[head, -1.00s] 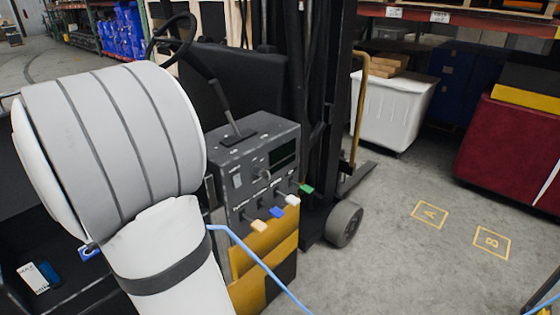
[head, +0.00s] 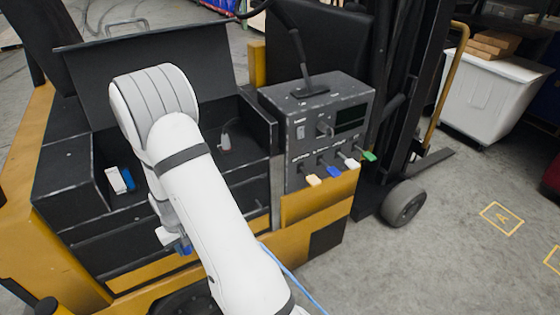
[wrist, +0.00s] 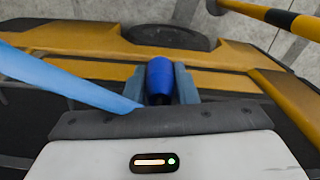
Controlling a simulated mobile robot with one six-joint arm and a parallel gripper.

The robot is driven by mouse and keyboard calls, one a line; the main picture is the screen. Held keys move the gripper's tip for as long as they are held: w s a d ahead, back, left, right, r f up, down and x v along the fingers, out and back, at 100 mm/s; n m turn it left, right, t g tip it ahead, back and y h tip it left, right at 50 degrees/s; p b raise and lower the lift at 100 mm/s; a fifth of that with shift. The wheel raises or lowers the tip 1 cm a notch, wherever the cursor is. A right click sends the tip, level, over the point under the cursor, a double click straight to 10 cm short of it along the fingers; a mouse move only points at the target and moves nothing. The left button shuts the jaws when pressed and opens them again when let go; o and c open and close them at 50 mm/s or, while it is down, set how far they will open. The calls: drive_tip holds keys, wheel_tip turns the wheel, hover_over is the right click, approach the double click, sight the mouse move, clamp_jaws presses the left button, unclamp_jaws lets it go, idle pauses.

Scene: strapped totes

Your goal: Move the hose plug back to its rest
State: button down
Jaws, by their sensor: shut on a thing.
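My gripper (wrist: 160,90) is shut on the blue hose plug (wrist: 159,76), with one finger on each side of it in the wrist view. A light-blue hose (wrist: 70,75) crosses the left of that view. In the head view the hose (head: 290,280) comes out from behind my arm toward the bottom edge. My gripper (head: 176,240), partly hidden by my arm, is in front of the yellow and black truck side, with a bit of the blue plug (head: 184,250) showing. I cannot make out the plug's rest.
A black open bay (head: 100,150) holds a white and blue item (head: 120,180) and a small grey fitting (head: 224,143). Right of it is a control box (head: 300,110) with several coloured tabs. A wheel (head: 403,203) and mast stand farther right.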

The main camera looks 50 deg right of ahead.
drive_tip(key=s+a+f, duration=0.1)
drive_tip(key=a+f, duration=0.1)
drive_tip(key=f, duration=0.4)
drive_tip(key=s+a+f+n, duration=0.1)
drive_tip(key=a+f, duration=0.1)
drive_tip(key=f, duration=0.4)
drive_tip(key=shift+s+a+f, duration=0.2)
drive_tip(key=shift+a+f, duration=0.1)
drive_tip(key=shift+f, duration=0.1)
